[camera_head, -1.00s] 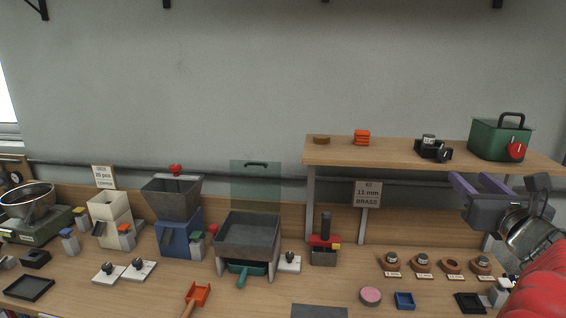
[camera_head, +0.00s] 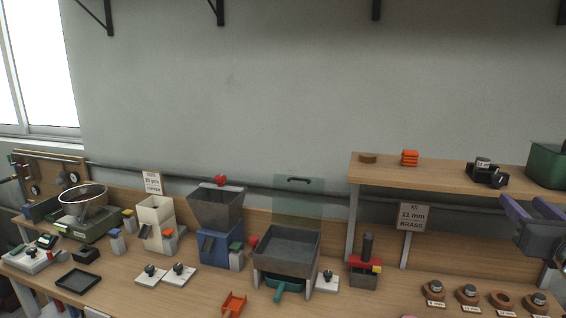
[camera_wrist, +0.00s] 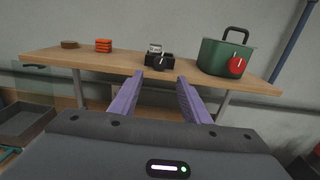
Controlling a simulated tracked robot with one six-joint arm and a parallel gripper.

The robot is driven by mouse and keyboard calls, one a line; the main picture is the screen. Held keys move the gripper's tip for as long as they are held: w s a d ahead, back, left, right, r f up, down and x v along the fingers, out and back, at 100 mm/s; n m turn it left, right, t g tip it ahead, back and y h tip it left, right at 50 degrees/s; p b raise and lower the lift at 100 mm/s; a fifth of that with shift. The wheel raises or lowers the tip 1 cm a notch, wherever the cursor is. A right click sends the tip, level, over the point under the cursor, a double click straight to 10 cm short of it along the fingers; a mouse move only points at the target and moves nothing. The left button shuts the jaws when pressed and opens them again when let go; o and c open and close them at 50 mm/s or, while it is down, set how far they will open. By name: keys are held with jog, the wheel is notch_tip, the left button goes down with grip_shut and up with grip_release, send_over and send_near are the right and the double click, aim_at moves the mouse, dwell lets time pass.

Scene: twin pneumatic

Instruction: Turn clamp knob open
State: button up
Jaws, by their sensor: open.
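A small black clamp-like fixture (camera_head: 486,171) sits on the wooden shelf. It holds a grey labelled cylinder and has a dark round knob (camera_head: 500,181) with a pale mark on its right front. The wrist view also shows the fixture (camera_wrist: 166,60) and its knob (camera_wrist: 159,65), just beyond my fingertips in the picture. My gripper (camera_head: 524,203) is at the right edge of the head view, partly cut off, in front of the shelf. In the wrist view my gripper (camera_wrist: 160,78) has its two purple fingers apart with nothing between them. The gap to the knob is hard to judge.
A green container with a red knob (camera_wrist: 236,66) stands on the shelf (camera_wrist: 110,61) right of the fixture. Orange blocks (camera_head: 410,158) and a brown disc (camera_head: 368,158) lie left. Hoppers and trays fill the bench at left.

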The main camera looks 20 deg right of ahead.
aim_at(499, 182)
jog(key=x, duration=1.1)
jog(key=shift+c, duration=0.4)
jog(key=c, duration=1)
jog(key=shift+o, duration=0.2)
jog(key=shift+n, duration=0.4)
jog(key=shift+a+n, duration=0.1)
jog(key=shift+n, duration=1.1)
jog(key=o, duration=1)
